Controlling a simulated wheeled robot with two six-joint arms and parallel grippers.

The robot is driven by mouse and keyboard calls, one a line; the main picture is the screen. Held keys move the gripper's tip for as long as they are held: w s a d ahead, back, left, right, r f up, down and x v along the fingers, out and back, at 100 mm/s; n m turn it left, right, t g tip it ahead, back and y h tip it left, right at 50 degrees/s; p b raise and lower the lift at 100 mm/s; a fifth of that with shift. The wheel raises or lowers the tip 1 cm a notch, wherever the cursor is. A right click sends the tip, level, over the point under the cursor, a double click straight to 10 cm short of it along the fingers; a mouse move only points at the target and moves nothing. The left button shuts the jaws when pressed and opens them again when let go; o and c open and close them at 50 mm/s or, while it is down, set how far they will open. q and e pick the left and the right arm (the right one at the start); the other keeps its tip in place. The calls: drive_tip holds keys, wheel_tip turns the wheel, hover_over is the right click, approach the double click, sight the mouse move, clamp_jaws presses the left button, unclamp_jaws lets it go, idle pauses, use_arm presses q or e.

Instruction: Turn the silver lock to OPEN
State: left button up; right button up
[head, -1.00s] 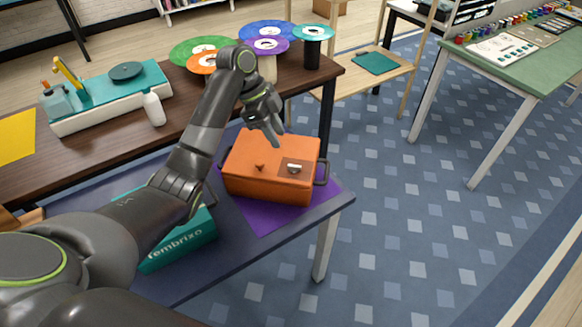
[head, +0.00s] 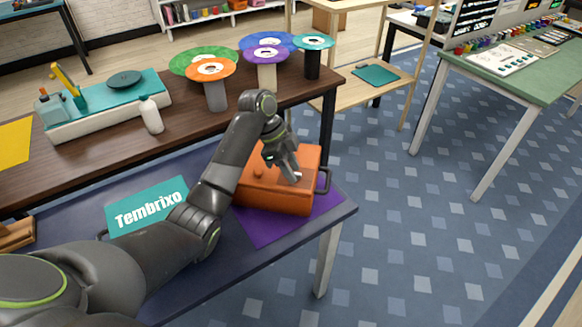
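The orange box (head: 275,194) sits on a purple mat (head: 262,228) near the right end of the dark table. The silver lock (head: 297,175) is on the right part of its lid and is partly hidden by my fingers. My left gripper (head: 293,174) points down at the lid, with its fingertips at the lock. I cannot tell whether the fingers are closed on it. A small orange knob (head: 258,172) shows on the lid left of the gripper. Any lettering by the lock is too small or covered to read. My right gripper is not in view.
Behind stands a brown bench (head: 190,125) with a white bottle (head: 151,115) and disc-topped stands (head: 215,90). The floor to the right is open.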

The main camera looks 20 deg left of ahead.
use_arm(q)
clamp_jaws()
